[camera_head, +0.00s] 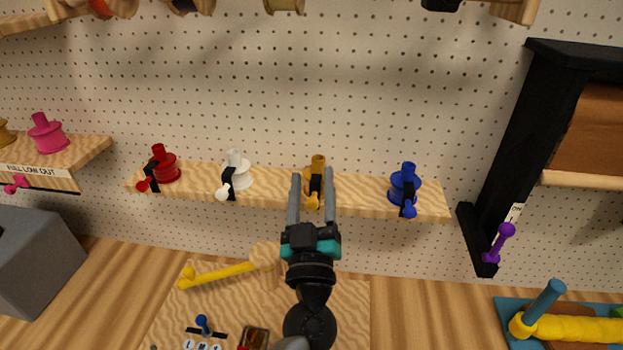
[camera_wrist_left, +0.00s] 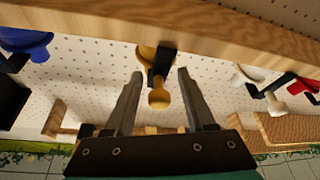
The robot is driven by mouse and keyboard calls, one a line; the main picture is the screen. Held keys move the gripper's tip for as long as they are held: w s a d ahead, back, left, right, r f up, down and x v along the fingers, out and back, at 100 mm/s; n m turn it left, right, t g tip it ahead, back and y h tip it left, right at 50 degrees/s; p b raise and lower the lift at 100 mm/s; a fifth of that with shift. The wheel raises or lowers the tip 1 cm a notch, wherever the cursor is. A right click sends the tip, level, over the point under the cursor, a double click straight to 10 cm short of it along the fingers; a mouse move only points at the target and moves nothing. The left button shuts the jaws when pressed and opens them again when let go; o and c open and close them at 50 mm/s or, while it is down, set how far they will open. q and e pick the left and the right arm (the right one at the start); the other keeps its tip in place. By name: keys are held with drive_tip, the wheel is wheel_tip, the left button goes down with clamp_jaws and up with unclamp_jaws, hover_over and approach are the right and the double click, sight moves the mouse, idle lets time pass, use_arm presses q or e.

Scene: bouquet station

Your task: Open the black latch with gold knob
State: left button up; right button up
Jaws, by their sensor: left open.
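The black latch with gold knob hangs at the front edge of the wooden shelf, in front of a gold spool (camera_head: 317,163). Its gold knob (camera_head: 313,202) shows in the head view. In the left wrist view the black latch (camera_wrist_left: 161,62) runs down from the shelf edge, and its knob (camera_wrist_left: 159,98) hangs below it. My left gripper (camera_head: 312,180) is open. Its two fingers (camera_wrist_left: 156,85) stand on either side of the latch and knob, with gaps on both sides. My right gripper is in neither view.
Similar latches with a red knob (camera_head: 143,186), a white knob (camera_head: 222,195) and a blue knob (camera_head: 409,212) sit along the same shelf (camera_head: 275,188). A yellow lever (camera_head: 225,272) lies on the board below. A black frame with a purple knob (camera_head: 507,230) stands at right.

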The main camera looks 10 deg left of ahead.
use_arm(q)
drive_tip(key=shift+s, duration=0.1)
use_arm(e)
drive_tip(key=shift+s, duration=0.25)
use_arm(q)
drive_tip(key=shift+c, duration=0.8)
clamp_jaws()
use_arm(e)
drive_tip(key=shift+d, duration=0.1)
use_arm(q)
drive_tip(key=shift+f, duration=0.1)
